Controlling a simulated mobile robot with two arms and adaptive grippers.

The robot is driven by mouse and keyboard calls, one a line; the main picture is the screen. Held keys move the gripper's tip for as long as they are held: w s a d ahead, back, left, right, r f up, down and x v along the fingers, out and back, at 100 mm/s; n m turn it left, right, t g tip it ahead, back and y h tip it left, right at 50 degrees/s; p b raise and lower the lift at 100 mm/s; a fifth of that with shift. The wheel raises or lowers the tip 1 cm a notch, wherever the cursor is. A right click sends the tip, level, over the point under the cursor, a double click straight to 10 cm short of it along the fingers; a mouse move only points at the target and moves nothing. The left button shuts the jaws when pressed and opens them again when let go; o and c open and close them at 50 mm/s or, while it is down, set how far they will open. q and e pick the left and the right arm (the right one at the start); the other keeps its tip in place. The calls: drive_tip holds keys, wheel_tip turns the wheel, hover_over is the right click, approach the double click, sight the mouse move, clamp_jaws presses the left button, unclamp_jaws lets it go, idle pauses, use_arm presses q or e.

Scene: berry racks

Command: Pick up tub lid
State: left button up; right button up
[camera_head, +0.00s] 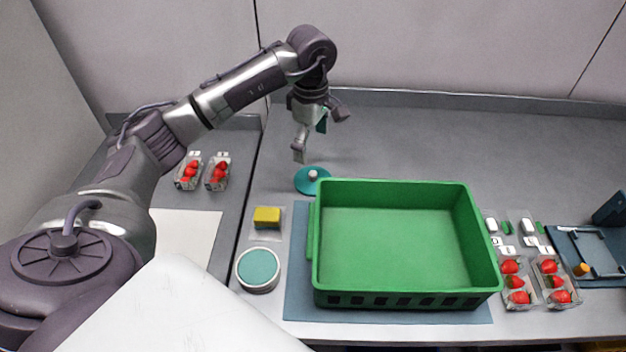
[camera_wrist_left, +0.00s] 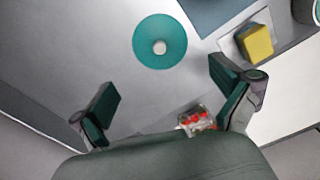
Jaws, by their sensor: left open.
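The tub lid (camera_head: 304,183) is a round teal disc with a pale knob in its middle. It lies flat on the grey counter, just left of the green crate's far left corner. It also shows whole in the left wrist view (camera_wrist_left: 143,42), beyond the fingertips and between their lines. My left gripper (camera_head: 320,127) is open and empty above the counter, over and slightly behind the lid. Its two teal-padded fingers show wide apart in the left wrist view (camera_wrist_left: 166,92). The fingers do not touch the lid. My right gripper is not in view.
The empty green crate (camera_head: 468,235) stands on a blue mat (camera_head: 298,290). A yellow sponge (camera_head: 267,214) on a small tray and a round tin with a teal top (camera_head: 258,268) are left of it. Strawberry punnets (camera_head: 216,172) stand farther left, others right. The counter behind is clear.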

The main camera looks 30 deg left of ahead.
sight(313, 174)
use_arm(q)
wheel_tip(313, 174, down, 4)
drive_tip(key=shift+r, duration=0.1)
drive_tip(key=f, duration=0.1)
drive_tip(key=f+p, duration=0.1)
drive_tip(key=f, duration=0.1)
drive_tip(key=f+p, duration=0.1)
drive_tip(key=shift+d+f, duration=0.25)
drive_tip(key=shift+f, duration=0.55)
drive_tip(key=shift+s, duration=0.2)
drive_tip(key=c, duration=1.6)
drive_tip(key=shift+c, duration=0.2)
